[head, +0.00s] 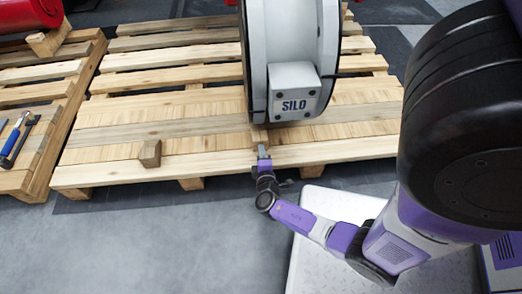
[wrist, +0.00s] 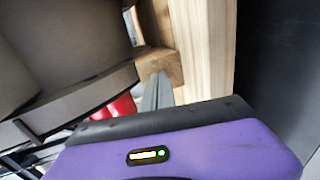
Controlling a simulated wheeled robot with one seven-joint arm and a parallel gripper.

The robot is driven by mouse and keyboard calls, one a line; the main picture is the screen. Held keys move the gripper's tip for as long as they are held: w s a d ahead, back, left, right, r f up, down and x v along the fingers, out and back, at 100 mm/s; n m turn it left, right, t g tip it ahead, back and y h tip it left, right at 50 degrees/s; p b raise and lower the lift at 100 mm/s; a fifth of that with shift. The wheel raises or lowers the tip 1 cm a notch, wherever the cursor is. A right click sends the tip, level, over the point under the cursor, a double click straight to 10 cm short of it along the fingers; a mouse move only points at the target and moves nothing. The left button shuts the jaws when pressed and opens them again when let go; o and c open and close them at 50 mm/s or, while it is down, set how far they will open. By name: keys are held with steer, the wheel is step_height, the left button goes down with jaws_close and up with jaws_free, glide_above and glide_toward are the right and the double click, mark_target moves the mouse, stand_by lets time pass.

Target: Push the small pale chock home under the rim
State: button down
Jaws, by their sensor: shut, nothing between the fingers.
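A small pale wooden chock (head: 260,136) sits on the pallet at the lower edge of the large white-and-grey valve actuator body (head: 258,60), left of its SILO box. In the wrist view the chock (wrist: 160,66) lies beside the body's curved rim (wrist: 85,92). My gripper (head: 263,151) is shut and empty, low at the pallet's front edge, its tips at the chock's near face. In the wrist view my gripper's fingers (wrist: 158,88) point at the chock and appear to touch it or nearly so. How far the chock reaches under the rim is hidden.
A browner wooden block (head: 150,153) stands on the pallet (head: 110,177) to the left. A second pallet at the far left holds a blue-handled tool (head: 15,140) and a red cylinder (head: 28,14) with a wooden block by it.

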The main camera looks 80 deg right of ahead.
mark_target(260, 141)
steer(key=shift+r+b+x, duration=0.15)
steer(key=shift+b+x, duration=0.1)
steer(key=shift+x, duration=0.35)
steer(key=shift+r+b+x, duration=0.15)
steer(key=shift+b+x, duration=0.1)
steer(key=shift+x, duration=0.4)
steer(key=shift+w+d, duration=0.15)
steer(key=shift+d, duration=0.25)
steer(key=shift+b+x, duration=0.5)
steer(key=shift+x, duration=0.25)
steer(key=shift+d+r, duration=0.15)
steer(key=shift+r, duration=0.05)
steer(key=f+p+v, duration=0.1)
steer(key=f+v, duration=0.1)
steer(key=v, duration=0.7)
steer(key=shift+s+a, duration=0.2)
steer(key=shift+a, duration=0.45)
steer(key=shift+f, duration=0.1)
